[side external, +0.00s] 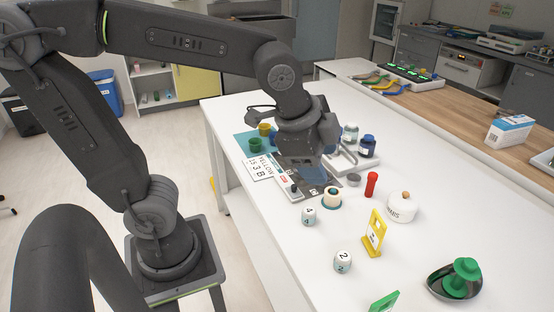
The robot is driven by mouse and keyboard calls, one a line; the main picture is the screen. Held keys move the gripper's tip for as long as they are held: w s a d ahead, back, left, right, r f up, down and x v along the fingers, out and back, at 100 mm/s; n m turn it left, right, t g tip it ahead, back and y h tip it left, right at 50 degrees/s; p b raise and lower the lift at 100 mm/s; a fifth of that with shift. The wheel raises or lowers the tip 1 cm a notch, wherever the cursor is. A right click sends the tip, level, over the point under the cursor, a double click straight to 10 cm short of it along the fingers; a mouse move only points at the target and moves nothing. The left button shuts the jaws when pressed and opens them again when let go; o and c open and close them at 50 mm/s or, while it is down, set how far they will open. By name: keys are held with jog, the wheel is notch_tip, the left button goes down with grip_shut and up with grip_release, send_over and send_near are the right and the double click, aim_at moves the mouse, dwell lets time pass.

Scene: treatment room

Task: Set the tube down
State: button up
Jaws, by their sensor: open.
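My gripper (312,158) is low over the far left part of the white table, pointing down. It is open; its fingertips are hard to make out against the dark patch beneath. A small red cylinder (371,184) stands upright on the table to the right of my gripper, apart from it; it is the only clearly tube-like thing I see. I cannot tell whether another tube lies under or behind my gripper, as the wrist hides that spot.
A label card (258,168), green cup (255,145) and yellow cup (264,129) lie left of my gripper. A dark blue bottle (367,146), white lidded jar (401,207), yellow stand (375,234) and dark bowl (437,283) are to the right.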

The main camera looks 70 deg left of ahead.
jog(key=s+a+f+n, duration=0.1)
jog(key=s+a+n, duration=0.4)
jog(key=s+n, duration=0.2)
jog(key=n, duration=0.2)
jog(key=shift+s+f+n+t, duration=0.2)
jog(key=shift+f+n+t, duration=0.1)
jog(key=shift+f, duration=0.05)
